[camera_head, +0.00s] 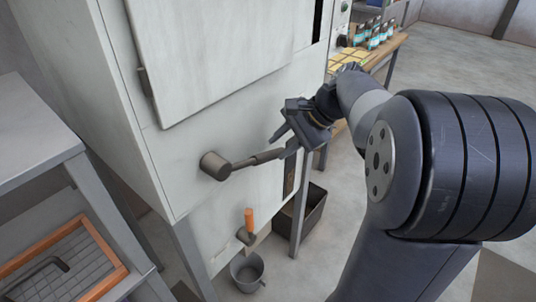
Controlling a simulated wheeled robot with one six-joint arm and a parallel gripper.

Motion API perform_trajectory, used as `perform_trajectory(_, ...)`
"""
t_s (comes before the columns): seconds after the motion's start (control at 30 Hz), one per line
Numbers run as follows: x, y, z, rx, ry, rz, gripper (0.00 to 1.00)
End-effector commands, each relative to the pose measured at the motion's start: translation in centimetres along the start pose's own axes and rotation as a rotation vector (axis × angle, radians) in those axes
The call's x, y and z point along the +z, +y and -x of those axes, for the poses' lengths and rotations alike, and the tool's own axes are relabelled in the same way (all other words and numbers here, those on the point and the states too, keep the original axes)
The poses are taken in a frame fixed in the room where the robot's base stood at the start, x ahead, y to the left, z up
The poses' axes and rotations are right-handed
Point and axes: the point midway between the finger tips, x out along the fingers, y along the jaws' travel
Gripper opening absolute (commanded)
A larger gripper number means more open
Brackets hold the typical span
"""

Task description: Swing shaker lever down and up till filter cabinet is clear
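The shaker lever (262,158) is a dark rod with a thicker grip, on a round brown hub (213,165) on the front of the pale filter cabinet (170,150). It points right and slightly up, close to level. My gripper (279,147) is at the lever's outer end, with its fingers spread apart. One finger is above the lever and the other overlaps its tip. I cannot tell whether either finger touches it. The tip is partly hidden by the gripper.
An orange-handled valve (249,222) sits below the lever, over a grey bucket (247,270). A dark bin (313,215) stands on the floor to the right. A bench with bottles (375,36) is behind. A grey table (30,125) stands at left.

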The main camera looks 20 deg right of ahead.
Motion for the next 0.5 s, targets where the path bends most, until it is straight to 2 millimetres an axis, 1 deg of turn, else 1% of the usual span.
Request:
perform_trajectory(0.03, 0.1, 0.1, -1.1, 0.003, -0.005, 0.001, 0.3)
perform_trajectory(0.2, 0.1, 0.0, -3.9, 0.002, -0.002, 0.0, 0.3)
perform_trajectory(0.33, 0.0, 0.0, -5.2, 0.001, -0.002, 0.0, 0.3)
perform_trajectory(0.5, 0.0, 0.0, -5.8, -0.001, 0.0, 0.0, 0.3)
